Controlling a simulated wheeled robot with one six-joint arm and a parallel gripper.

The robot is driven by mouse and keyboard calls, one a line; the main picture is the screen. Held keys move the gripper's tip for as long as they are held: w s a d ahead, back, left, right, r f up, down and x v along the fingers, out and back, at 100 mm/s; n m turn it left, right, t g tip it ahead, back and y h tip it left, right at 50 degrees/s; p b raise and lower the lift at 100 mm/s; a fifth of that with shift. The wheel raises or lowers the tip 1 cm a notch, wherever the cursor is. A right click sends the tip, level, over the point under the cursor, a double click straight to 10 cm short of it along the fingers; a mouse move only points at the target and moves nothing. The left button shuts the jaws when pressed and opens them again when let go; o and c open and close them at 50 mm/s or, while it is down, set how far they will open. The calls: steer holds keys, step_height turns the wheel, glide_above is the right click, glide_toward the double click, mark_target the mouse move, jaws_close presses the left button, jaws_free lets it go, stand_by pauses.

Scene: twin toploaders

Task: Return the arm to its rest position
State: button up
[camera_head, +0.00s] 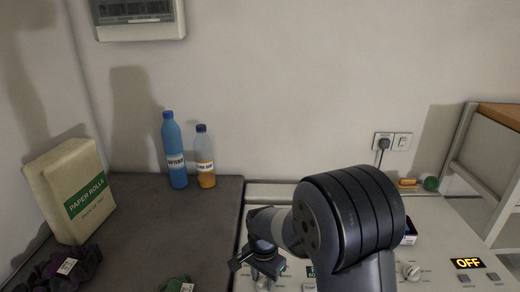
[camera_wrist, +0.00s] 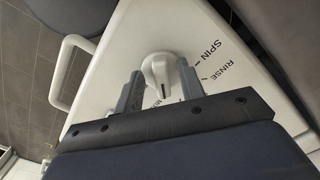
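My gripper (camera_wrist: 160,82) is open, its two grey fingers spread apart in the wrist view. A white control knob (camera_wrist: 158,68) shows between and just beyond the fingertips, on a white panel (camera_wrist: 105,78) marked SPIN and RINSE. I see no clear grip on the knob, and cannot tell how far the fingertips are from it. In the head view, my arm reaches forward and bends down to the left, with my gripper (camera_head: 254,264) low over the white machine top (camera_head: 275,190). The arm hides part of the panel there.
A dark grey counter (camera_head: 150,225) at left holds a paper rolls pack (camera_head: 72,190), a blue bottle (camera_head: 174,150) and an orange-bottomed bottle (camera_head: 204,157). A second knob (camera_head: 411,271) and an OFF display (camera_head: 467,263) are at right, beside a wooden-topped rack (camera_head: 480,150).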

steer(key=n+p, duration=0.1)
steer(key=n, duration=0.3)
steer(key=shift+d+r+n, duration=0.1)
steer(key=shift+d+n, duration=0.05)
steer(key=shift+n, duration=0.15)
steer(key=shift+s+n+p, duration=0.1)
steer(key=shift+n+p, duration=0.45)
steer(key=shift+n, duration=0.55)
steer(key=shift+d, duration=0.1)
